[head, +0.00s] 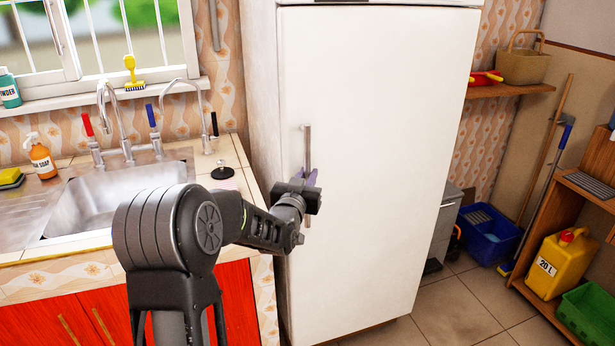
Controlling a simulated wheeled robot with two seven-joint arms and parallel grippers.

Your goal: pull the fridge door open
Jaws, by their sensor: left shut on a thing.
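The white fridge door (385,150) faces me and looks closed. Its slim vertical handle (307,142) is near the door's left edge. My left gripper (309,180) is at the lower part of the handle and shut on it. The gripper body hides part of the handle, and a bit of the handle's lower end shows beneath it. The exact contact of the fingers is hard to see. My right gripper is not in view.
A sink (110,205) and tiled counter stand left of the fridge. Right of it are a blue basket (488,235), a broom, a yellow jerrycan (560,262) and a green crate (590,315). The tiled floor (465,305) right of the fridge front is partly clear.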

